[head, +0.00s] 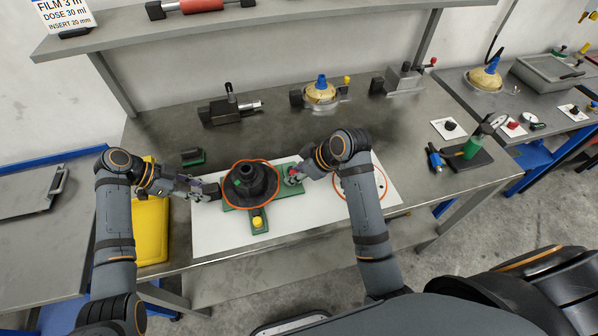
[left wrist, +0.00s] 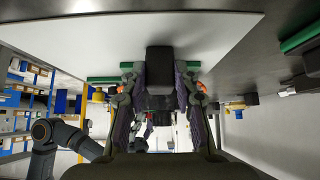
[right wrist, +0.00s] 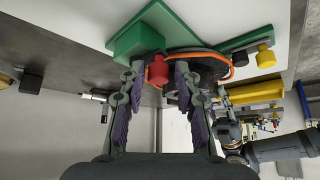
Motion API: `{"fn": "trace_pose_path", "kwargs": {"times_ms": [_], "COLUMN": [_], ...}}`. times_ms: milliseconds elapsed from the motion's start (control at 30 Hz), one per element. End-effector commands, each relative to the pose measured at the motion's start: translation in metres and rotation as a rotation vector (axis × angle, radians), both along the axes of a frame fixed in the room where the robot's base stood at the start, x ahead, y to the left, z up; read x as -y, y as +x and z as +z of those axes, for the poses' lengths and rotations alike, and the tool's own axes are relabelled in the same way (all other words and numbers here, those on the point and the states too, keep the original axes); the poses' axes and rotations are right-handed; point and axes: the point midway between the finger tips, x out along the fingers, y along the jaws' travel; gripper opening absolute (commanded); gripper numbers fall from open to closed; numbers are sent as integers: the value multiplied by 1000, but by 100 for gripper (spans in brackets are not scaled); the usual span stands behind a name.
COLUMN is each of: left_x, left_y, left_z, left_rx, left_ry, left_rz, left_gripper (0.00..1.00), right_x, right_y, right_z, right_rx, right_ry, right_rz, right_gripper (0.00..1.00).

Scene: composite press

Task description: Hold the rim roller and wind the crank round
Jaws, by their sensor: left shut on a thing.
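A black cone-shaped form (head: 263,183) ringed by an orange line stands on a green cross-shaped base (head: 230,203) on a white sheet. My left gripper (head: 207,191) is shut on a dark block (left wrist: 172,58) at the left of the form; this may be the rim roller, but I cannot be sure. My right gripper (head: 297,174) is at the right of the form. Its fingers are open either side of a red knob (right wrist: 158,70), which may be the crank's; contact is not clear. A yellow knob (head: 257,221) is on the base's front arm.
The white sheet (head: 215,240) has another orange ring (head: 345,196) at right, partly behind my right arm. A yellow tray (head: 152,228) lies at left. Vises and a brass-coloured dome (head: 320,94) stand at the back.

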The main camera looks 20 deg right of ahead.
Motion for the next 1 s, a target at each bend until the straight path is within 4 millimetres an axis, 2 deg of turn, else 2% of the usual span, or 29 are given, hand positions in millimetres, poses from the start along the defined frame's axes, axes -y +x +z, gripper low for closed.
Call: {"fn": "trace_pose_path", "kwargs": {"times_ms": [100, 367, 467, 800, 1000], "left_x": [0, 0, 0, 0, 0], "left_y": [0, 0, 0, 0, 0], "left_z": [0, 0, 0, 0, 0], "left_rx": [0, 0, 0, 0, 0], "left_ry": [-2, -1, 0, 0, 0], "left_rz": [0, 0, 0, 0, 0], "left_gripper": [0, 0, 0, 0, 0], "right_x": [0, 1, 5, 38, 47], "right_y": [0, 0, -2, -34, -43], "right_z": [0, 1, 8, 73, 94], "right_rx": [0, 1, 5, 6, 4], "right_ry": [0, -1, -2, -10, -6], "right_rz": [1, 1, 0, 3, 1], "right_gripper": [48, 48, 48, 48, 48]}}
